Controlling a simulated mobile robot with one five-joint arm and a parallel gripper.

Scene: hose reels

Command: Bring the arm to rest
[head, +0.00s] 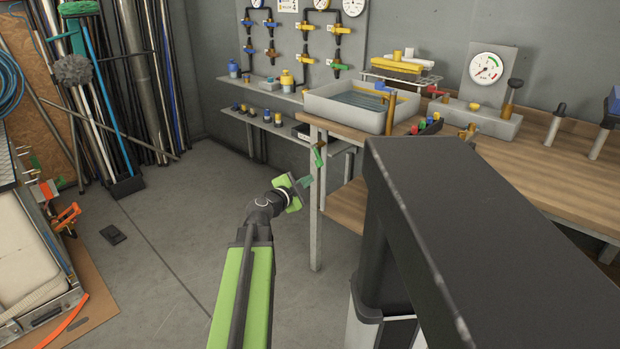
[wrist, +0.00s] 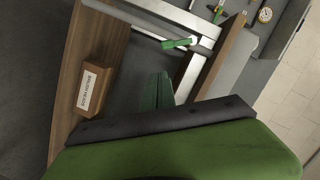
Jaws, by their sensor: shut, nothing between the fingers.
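My green arm (head: 243,285) stretches forward over the floor in the head view. My gripper (head: 307,182) is at its end, in front of the workbench's near corner leg. The dark green fingers also show in the wrist view (wrist: 157,90); they are together, with nothing between them. A green-handled piece (head: 319,155) is at the bench's corner, just above and beyond the fingers in the head view. It also appears in the wrist view (wrist: 180,43), apart from the fingers there.
The wooden workbench (head: 560,176) carries a grey basin (head: 345,118) and a gauge. A labelled wooden box (wrist: 95,88) is at left in the wrist view. Poles and brooms (head: 110,105) lean at the back left. Open floor (head: 180,230) lies left of my arm.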

